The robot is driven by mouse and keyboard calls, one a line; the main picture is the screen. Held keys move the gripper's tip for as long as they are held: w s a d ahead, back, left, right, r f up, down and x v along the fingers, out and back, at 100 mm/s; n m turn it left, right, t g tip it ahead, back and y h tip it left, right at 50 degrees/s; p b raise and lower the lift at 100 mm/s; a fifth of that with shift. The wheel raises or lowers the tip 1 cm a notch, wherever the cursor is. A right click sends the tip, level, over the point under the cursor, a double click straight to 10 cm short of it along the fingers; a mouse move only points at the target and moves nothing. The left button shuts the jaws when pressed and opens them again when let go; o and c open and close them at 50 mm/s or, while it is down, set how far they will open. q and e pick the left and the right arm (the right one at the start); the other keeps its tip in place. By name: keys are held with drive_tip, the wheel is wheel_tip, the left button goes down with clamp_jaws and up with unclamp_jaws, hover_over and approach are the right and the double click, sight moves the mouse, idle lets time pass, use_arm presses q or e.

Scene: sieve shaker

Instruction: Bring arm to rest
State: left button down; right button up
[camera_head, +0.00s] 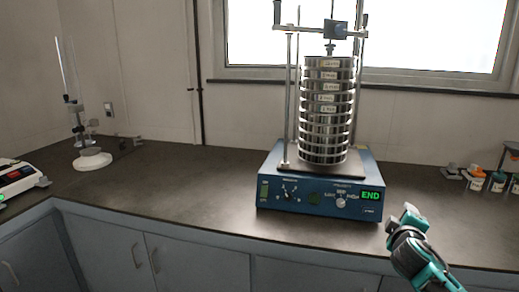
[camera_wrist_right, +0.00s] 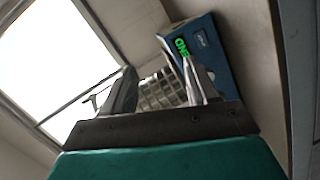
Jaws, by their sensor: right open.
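My right arm comes in at the lower right of the head view, with the right gripper (camera_head: 408,216) in front of the counter edge, to the right of the sieve shaker (camera_head: 318,192). In the right wrist view the right gripper (camera_wrist_right: 160,85) is open, its two fingers apart with nothing held. The shaker shows behind the fingers, with its blue base (camera_wrist_right: 205,45) and a green END display. The stack of sieves (camera_head: 327,110) stands upright on the shaker, apart from the gripper. My left gripper is not in view.
The dark counter (camera_head: 190,185) has free room left of the shaker. A white scale (camera_head: 18,175) is at the far left, and a stand with a white base (camera_head: 92,160) is near it. Small jars (camera_head: 476,180) and a rack stand at the right. Cabinets (camera_head: 190,262) lie below.

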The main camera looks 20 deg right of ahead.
drive_tip(key=s+a+f+n+y, duration=0.1)
drive_tip(key=s+a+f+y, duration=0.25)
drive_tip(key=a+f, duration=0.3)
drive_tip(key=s+a+f+n+y, duration=0.2)
drive_tip(key=s+a+f+y, duration=0.15)
drive_tip(key=a+f, duration=0.35)
drive_tip(key=s+a+f+m+g+y, duration=0.1)
drive_tip(key=s+a+f+g+y, duration=0.1)
drive_tip(key=s+a+f+y, duration=0.65)
drive_tip(key=s+a+m+t+h, duration=0.1)
drive_tip(key=s+a+m+h, duration=0.2)
drive_tip(key=a, duration=0.9)
drive_tip(key=shift+s+a+f+m, duration=0.2)
drive_tip(key=shift+s+a+m, duration=0.3)
drive_tip(key=shift+m, duration=0.6)
drive_tip(key=shift+s+d, duration=0.1)
drive_tip(key=shift+d, duration=0.2)
